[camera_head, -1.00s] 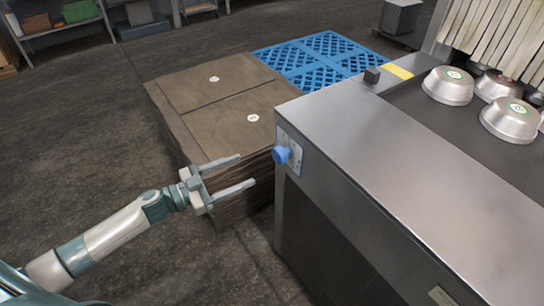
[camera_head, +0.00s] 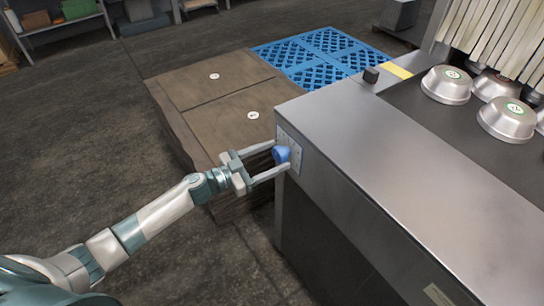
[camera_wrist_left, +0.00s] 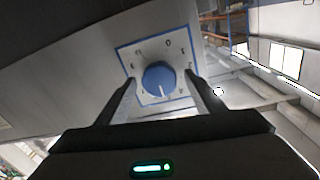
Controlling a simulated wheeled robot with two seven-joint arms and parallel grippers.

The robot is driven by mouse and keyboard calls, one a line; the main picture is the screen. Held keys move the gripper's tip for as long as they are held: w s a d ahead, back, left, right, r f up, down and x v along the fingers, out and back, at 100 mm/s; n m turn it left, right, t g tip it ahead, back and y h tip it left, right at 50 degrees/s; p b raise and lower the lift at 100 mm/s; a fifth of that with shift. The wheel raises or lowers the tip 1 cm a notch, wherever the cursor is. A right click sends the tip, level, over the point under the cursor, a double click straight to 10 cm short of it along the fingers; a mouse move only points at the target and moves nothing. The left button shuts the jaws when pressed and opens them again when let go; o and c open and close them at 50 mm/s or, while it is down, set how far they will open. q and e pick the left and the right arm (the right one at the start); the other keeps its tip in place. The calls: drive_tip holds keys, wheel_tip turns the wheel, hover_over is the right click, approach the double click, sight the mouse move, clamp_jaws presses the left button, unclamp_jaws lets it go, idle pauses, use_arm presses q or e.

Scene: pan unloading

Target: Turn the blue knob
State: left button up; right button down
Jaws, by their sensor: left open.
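The blue knob (camera_head: 281,154) sits on a pale dial plate on the end face of the metal machine (camera_head: 345,130). In the left wrist view the knob (camera_wrist_left: 158,77) shows face on, with a white pointer line toward the lower edge of the picture and marks around it on the plate (camera_wrist_left: 135,55). My left gripper (camera_head: 280,158) is open, with one finger on each side of the knob. In the wrist view its fingers (camera_wrist_left: 158,88) flank the knob; I cannot tell whether they touch it. My right gripper is not in view.
A brown stack with flat top sheets (camera_head: 225,97) stands behind the gripper, left of the machine. A blue pallet (camera_head: 315,58) lies beyond it. Several metal pans (camera_head: 447,84) sit on the machine's dark belt at the right. The floor at the left is clear.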

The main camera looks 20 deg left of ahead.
use_arm(q)
drive_tip(key=c, duration=1.1)
drive_tip(key=shift+o, duration=0.3)
